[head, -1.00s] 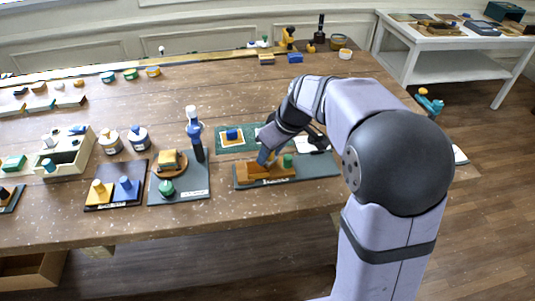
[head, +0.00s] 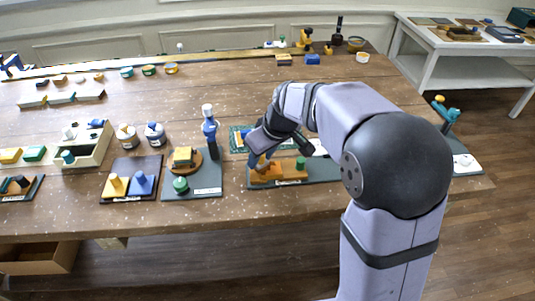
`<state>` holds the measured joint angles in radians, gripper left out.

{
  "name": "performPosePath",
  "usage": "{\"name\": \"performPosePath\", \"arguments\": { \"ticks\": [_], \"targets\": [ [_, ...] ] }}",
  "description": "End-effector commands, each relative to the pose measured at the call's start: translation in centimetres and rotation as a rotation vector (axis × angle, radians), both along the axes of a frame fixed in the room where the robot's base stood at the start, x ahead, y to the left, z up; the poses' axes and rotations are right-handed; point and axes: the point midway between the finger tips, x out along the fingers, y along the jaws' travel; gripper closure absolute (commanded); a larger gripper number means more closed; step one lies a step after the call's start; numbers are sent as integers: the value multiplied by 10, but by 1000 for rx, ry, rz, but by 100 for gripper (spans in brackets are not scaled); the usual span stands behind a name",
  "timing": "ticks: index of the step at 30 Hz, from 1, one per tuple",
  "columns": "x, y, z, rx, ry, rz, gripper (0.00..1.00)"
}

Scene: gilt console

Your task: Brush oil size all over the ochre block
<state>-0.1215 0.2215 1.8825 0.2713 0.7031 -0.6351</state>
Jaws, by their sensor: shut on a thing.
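The ochre block (head: 282,176), a long low orange-brown piece, lies on a dark grey board (head: 325,171) near the table's front edge. A green knob (head: 300,163) stands at its right part. My gripper (head: 260,160) is low over the block's left end, pointing down. It is shut on a small tool, apparently the brush, which is mostly hidden by the fingers. A bluish bit shows just below them, at or very near the block's top; I cannot tell whether it touches. Any coating on the block is too small to make out.
A grey board (head: 206,189) left of the block carries an upright blue tool (head: 210,135) and a green knob. Behind the block lies a green mat (head: 236,143). Two jars (head: 155,134) and an open-topped box (head: 95,150) stand farther left.

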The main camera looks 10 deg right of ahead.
Motion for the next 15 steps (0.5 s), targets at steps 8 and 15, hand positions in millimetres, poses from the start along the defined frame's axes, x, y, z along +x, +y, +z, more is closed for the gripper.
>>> {"name": "performPosePath", "arguments": {
  "ticks": [8, 15],
  "targets": [
    [0, 0, -1, 0, 0, -3, 89],
    [0, -15, -1, -1, -1, -3, 89]
  ]
}}
